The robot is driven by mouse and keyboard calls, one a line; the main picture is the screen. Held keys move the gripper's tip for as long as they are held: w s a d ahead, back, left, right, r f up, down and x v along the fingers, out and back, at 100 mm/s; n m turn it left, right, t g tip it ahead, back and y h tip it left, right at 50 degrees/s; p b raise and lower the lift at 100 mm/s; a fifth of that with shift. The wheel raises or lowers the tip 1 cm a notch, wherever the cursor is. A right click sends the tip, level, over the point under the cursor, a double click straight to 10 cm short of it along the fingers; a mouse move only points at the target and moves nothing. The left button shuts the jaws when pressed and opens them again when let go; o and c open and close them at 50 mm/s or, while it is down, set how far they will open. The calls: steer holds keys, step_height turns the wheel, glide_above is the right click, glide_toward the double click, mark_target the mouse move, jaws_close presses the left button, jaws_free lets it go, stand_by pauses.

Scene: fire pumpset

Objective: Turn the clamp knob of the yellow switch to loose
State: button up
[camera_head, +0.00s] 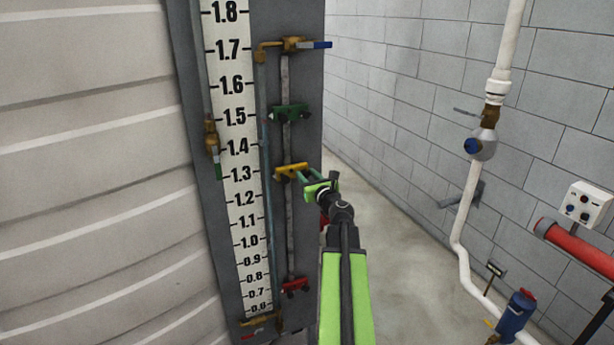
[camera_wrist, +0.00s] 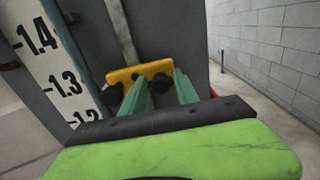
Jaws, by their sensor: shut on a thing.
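The yellow switch (camera_head: 291,171) is clamped on a vertical rod beside the number scale, near the 1.3 mark. In the wrist view the yellow switch (camera_wrist: 138,74) shows as a yellow bar, slightly tilted, with two dark knobs below it. My gripper (camera_head: 305,177) reaches it from the right. In the wrist view my gripper (camera_wrist: 160,80) has its green fingers on both sides of the right-hand dark clamp knob (camera_wrist: 161,85) and is shut on it. The other dark knob (camera_wrist: 114,94) is outside the left finger. The fingers partly hide the knob's sides.
A green switch (camera_head: 291,113) sits above on the same rod and a red switch (camera_head: 295,285) below. A brass valve with a blue handle (camera_head: 320,45) is at the top. White pipework (camera_head: 470,195) runs along the right wall. The floor between is clear.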

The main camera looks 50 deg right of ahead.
steer(key=shift+d, duration=0.1)
jaws_close()
steer(key=shift+r, duration=0.1)
steer(key=shift+n, duration=0.3)
steer(key=n, duration=0.2)
steer(key=shift+n, duration=0.4)
steer(key=n, duration=0.5)
steer(key=shift+f, duration=0.25)
steer(key=n, duration=0.5)
steer(key=shift+w+a, duration=0.1)
steer(key=shift+a, duration=0.1)
steer(key=shift+f+n, duration=0.1)
steer(key=shift+n, duration=2.1)
